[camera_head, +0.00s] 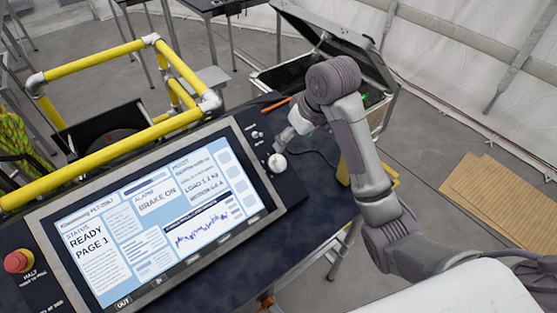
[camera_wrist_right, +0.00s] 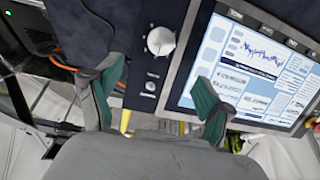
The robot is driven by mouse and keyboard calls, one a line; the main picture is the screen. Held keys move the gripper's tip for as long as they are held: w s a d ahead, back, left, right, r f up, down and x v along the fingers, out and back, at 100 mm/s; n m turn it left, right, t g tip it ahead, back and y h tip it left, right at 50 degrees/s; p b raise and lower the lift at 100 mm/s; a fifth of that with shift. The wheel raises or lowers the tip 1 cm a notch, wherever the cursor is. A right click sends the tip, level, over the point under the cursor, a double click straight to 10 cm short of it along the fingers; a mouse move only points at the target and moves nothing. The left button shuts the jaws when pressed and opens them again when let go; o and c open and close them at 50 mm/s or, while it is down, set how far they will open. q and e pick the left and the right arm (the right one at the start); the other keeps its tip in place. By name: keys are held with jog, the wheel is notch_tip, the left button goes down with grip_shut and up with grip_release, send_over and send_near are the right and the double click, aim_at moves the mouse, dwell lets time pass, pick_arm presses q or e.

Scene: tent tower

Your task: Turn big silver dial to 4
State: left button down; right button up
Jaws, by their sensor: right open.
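The big silver dial (camera_head: 277,162) sits on the dark panel to the right of the screen in the head view. In the right wrist view the dial (camera_wrist_right: 160,41) is a round, light knob with marks around it; the numbers are too small to read. My right gripper (camera_head: 290,136) hangs over the panel close to the dial. In the right wrist view its two green-padded fingers (camera_wrist_right: 155,85) are apart and empty, with the dial ahead of the gap between them. I see no contact with the dial. My left gripper is not in view.
The lit screen (camera_head: 150,210) fills most of the panel. A red stop button (camera_head: 17,262) is at the far left. A yellow rail (camera_head: 100,156) runs behind the panel. An open case (camera_head: 335,40) stands beyond my right arm.

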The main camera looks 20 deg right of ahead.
jog(key=b, duration=0.2)
send_near(278, 162)
jog(key=f, duration=0.2)
jog(key=p+x, duration=0.1)
jog(key=x, duration=0.2)
jog(key=p+x, duration=0.1)
jog(key=x, duration=0.2)
jog(key=shift+w+a+f, duration=0.1)
jog(key=shift+w+a, duration=0.1)
jog(key=shift+w, duration=0.15)
jog(key=shift+w+a+f, duration=0.15)
jog(key=shift+w+f, duration=0.05)
jog(key=shift+f, duration=0.3)
jog(key=c, duration=1.2)
jog(key=shift+o, duration=0.2)
